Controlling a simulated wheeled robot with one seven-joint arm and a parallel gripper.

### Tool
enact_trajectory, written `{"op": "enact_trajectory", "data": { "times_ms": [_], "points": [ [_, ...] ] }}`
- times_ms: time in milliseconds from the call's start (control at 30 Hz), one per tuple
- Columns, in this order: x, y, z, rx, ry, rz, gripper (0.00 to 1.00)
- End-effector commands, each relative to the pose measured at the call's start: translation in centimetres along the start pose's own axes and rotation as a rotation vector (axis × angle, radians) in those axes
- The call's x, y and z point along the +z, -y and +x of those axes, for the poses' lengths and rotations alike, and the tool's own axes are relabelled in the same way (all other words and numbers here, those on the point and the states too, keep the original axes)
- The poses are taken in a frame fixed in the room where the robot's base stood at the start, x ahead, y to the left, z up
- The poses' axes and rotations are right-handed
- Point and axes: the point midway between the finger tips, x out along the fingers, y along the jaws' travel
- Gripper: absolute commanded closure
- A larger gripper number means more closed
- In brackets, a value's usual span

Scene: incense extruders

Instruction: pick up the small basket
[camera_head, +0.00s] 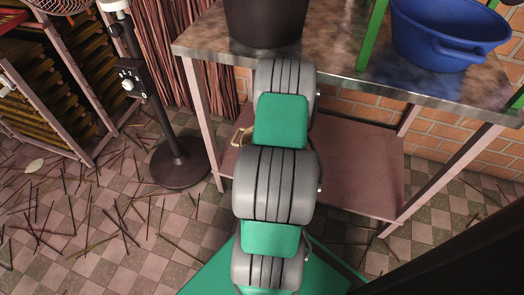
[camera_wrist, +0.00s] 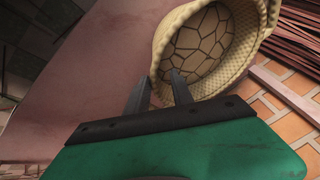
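The small basket (camera_wrist: 205,45) is tan and woven, with a dark cracked pattern inside, and fills the upper middle of the wrist view. Its opening faces the camera. In the head view only a small tan edge (camera_head: 241,136), probably the basket's, shows beside my arm at the lower shelf. My gripper (camera_wrist: 161,80) is at the basket's near rim, with its two dark fingers apart. The left finger appears outside the rim and the right finger overlaps the opening. I cannot tell whether either touches it. The gripper is hidden behind my arm in the head view.
The basket is at the pinkish lower shelf (camera_head: 355,172) of a metal-topped table (camera_head: 345,85). A dark bucket (camera_head: 265,22) and a blue basin (camera_head: 445,38) stand on top. A black stand (camera_head: 180,162) is to the left, near a rack (camera_head: 45,95). Sticks litter the tiled floor.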

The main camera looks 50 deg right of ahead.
Motion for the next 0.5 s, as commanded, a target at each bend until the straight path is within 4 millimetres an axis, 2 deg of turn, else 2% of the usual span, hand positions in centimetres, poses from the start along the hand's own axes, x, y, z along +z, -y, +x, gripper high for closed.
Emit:
{"op": "enact_trajectory", "data": {
  "times_ms": [300, 400, 500],
  "points": [
    [0.0, -0.4, 5.3, 0.000, 0.002, -0.004, 0.72],
    [-0.1, -0.3, 6.0, -0.001, 0.001, -0.004, 0.72],
    [-0.2, -0.2, 5.8, -0.001, 0.001, -0.005, 0.72]
  ]
}}
